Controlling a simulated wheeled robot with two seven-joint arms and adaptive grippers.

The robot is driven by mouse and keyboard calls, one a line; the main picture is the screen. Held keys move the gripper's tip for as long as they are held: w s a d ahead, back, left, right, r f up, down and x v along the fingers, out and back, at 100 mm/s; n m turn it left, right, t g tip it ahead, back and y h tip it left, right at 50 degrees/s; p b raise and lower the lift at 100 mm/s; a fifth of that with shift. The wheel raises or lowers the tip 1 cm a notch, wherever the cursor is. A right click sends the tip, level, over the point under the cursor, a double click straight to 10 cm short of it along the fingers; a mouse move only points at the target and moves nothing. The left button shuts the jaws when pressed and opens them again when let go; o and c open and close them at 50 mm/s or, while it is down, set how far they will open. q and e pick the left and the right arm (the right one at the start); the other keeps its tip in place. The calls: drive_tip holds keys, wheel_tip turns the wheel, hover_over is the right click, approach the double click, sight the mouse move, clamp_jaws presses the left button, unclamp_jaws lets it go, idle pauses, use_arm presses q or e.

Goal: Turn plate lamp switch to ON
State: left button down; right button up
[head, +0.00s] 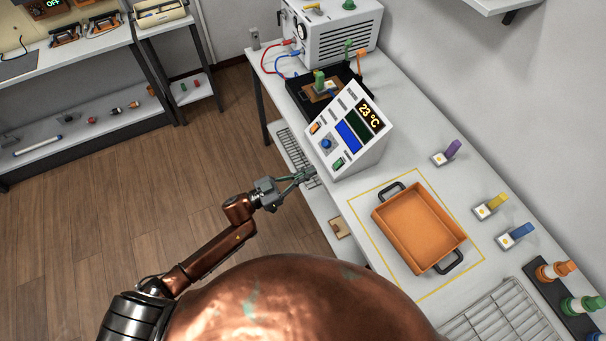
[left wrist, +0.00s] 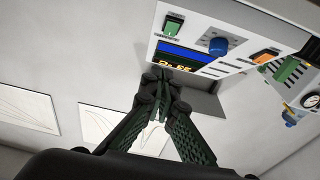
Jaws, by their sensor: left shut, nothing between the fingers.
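A white slanted control console (head: 362,112) stands on the bench, with a display reading 23 °C. Its face carries an orange switch (head: 315,128), a blue knob (head: 326,144) and a green switch (head: 338,163). The labels are too small to read, so I cannot tell which switch is the plate lamp's. The left wrist view also shows the green switch (left wrist: 173,25), the blue knob (left wrist: 218,46) and the orange switch (left wrist: 264,58). My left gripper (head: 309,174) is shut and empty, just off the console's lower front edge, below the green switch. Its fingertips (left wrist: 163,82) appear apart from the switch. My right gripper is not in view.
An orange tray (head: 418,226) with dark handles lies inside a yellow outline right of the console. Purple, yellow and blue cuvette-like pieces line the wall side. A wire rack (head: 505,318) lies nearer.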

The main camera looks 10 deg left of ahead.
sight(338, 164)
use_arm(q)
drive_tip(key=shift+w+d+f+b, duration=0.15)
drive_tip(key=shift+w+d+f, duration=0.1)
drive_tip(key=shift+w+d, duration=0.8)
drive_tip(key=shift+w+d+f+b, duration=0.2)
drive_tip(key=shift+w+d, duration=0.5)
drive_tip(key=shift+d, duration=0.6)
drive_tip(key=shift+w+d+f+b, duration=0.1)
drive_tip(key=shift+w+d+f, duration=0.2)
drive_tip(key=shift+w+d, duration=0.75)
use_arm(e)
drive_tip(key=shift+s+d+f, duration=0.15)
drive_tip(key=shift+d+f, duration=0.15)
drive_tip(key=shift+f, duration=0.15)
use_arm(q)
drive_tip(key=shift+s+d, duration=0.1)
drive_tip(key=shift+s, duration=0.1)
